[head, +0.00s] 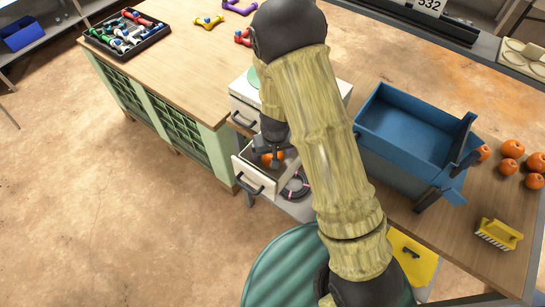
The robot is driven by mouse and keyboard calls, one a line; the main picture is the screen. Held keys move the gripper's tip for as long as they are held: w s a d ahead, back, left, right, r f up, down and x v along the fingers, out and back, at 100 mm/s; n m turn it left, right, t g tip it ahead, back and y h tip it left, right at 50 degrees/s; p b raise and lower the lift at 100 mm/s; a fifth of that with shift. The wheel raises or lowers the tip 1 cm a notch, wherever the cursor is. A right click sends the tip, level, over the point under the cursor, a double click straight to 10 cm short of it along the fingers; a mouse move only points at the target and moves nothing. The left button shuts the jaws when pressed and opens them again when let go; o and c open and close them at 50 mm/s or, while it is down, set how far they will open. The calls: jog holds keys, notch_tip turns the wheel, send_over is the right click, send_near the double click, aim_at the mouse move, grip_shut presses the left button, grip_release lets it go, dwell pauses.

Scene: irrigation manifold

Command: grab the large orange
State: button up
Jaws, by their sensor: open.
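An orange (266,158) is in an open white drawer (262,179) below the tabletop, partly covered by my gripper. My gripper (272,160) points down into the drawer, open, with its fingers at or around the orange. I cannot tell whether they touch it. Several more oranges (511,149) lie on the wooden table at the right edge, beyond the blue bin. Which orange is largest is hard to tell, as the one in the drawer is mostly hidden.
A blue bin (384,165) stands on the table right of my arm. A yellow-handled brush (498,234) lies at the right. A black tray of colored fittings (127,34) sits at upper left. Open floor (110,220) lies left of the cabinets.

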jog(key=shift+w+f, duration=0.15)
jog(key=shift+f, duration=0.6)
jog(key=shift+w+f, duration=0.15)
jog(key=shift+f, duration=0.55)
jog(key=c, duration=1.1)
jog(key=shift+r, duration=0.15)
notch_tip(320, 180, up, 10)
jog(key=shift+f+p, duration=0.1)
jog(key=shift+p, duration=0.35)
